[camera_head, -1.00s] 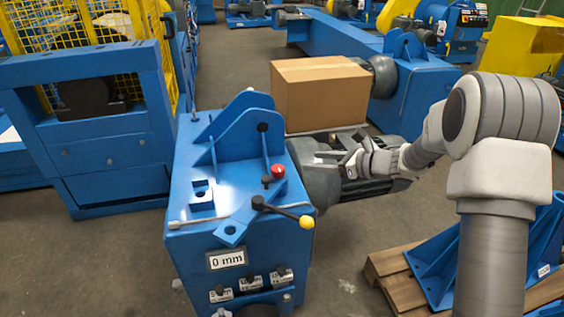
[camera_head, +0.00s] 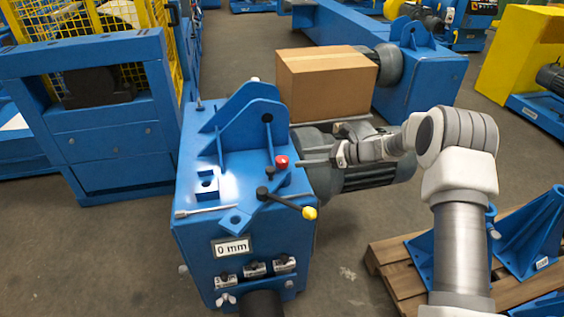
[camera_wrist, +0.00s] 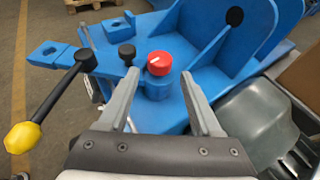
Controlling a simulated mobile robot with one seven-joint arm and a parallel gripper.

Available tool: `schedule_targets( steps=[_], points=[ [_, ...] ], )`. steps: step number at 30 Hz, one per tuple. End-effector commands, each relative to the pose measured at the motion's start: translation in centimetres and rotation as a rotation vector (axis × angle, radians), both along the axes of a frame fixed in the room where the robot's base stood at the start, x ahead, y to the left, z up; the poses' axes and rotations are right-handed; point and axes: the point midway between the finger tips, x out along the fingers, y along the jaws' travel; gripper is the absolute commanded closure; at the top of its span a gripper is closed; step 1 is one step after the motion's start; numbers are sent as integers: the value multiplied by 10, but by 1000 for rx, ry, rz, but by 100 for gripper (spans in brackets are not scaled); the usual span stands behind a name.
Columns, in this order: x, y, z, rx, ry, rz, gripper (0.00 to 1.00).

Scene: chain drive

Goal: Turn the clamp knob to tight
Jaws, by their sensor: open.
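A red round knob (camera_head: 282,161) with a white mark stands on a short blue post on top of the blue machine block (camera_head: 235,222). In the wrist view the red knob (camera_wrist: 159,63) appears between and just beyond my fingertips, with no contact visible. My gripper (camera_head: 300,163) is open and reaches in from the right; its spread fingers (camera_wrist: 158,76) hold nothing. A smaller black knob (camera_wrist: 127,51) stands just left of the red one. I cannot read a label at either knob.
A lever with a yellow ball end (camera_head: 310,213) sticks out at the block's front right. A blue upright bracket (camera_head: 245,120) rises behind the knobs. A grey motor (camera_head: 375,175) and cardboard box (camera_head: 325,85) lie to the right. A display (camera_head: 232,247) reads 0 mm.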

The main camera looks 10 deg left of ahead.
Motion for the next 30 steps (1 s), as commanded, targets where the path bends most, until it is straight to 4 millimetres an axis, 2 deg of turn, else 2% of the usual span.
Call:
schedule_targets(
  steps=[1, 6, 12, 18, 25, 26, 30],
  points=[
    [1, 12, -7, 1, 0, 4, 34],
    [6, 45, -20, 1, 0, 2, 34],
    [10, 70, -30, 0, 0, 1, 34],
    [12, 80, -34, 0, 0, 0, 34],
    [12, 81, -33, 0, 0, 0, 34],
    [12, 81, -33, 0, 0, 0, 36],
    [12, 81, -33, 0, 0, 0, 62]
  ],
)
